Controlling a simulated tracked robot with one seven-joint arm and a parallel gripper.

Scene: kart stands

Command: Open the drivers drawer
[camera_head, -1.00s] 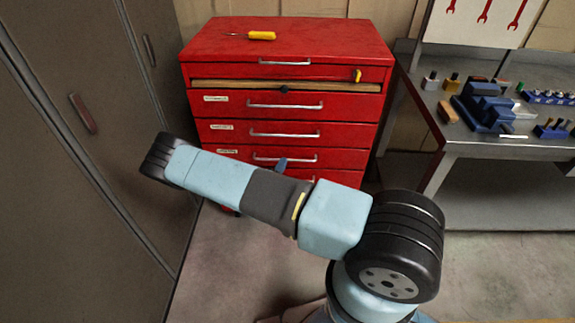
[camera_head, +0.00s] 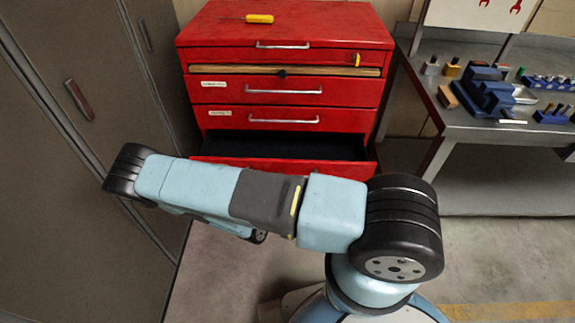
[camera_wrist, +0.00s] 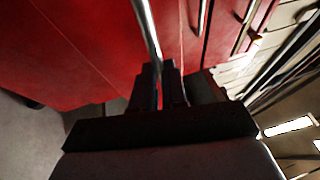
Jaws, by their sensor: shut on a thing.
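The red tool cabinet (camera_head: 285,32) stands against the back wall. One lower drawer (camera_head: 285,146) is pulled well out, with a dark, empty-looking interior. Its front face and label are hidden behind my arm, so I cannot read its name. The two labelled drawers above it (camera_head: 285,92) are closed, their labels too small to read. In the wrist view my gripper (camera_wrist: 158,75) is shut around a silver bar handle (camera_wrist: 147,28) on a red drawer front. In the head view my gripper is hidden by my arm.
A yellow-handled screwdriver (camera_head: 259,19) lies on the cabinet top. Grey lockers (camera_head: 75,150) stand close on the left. A metal workbench (camera_head: 470,125) with a blue vise (camera_head: 488,92) is on the right. The floor before the cabinet is free.

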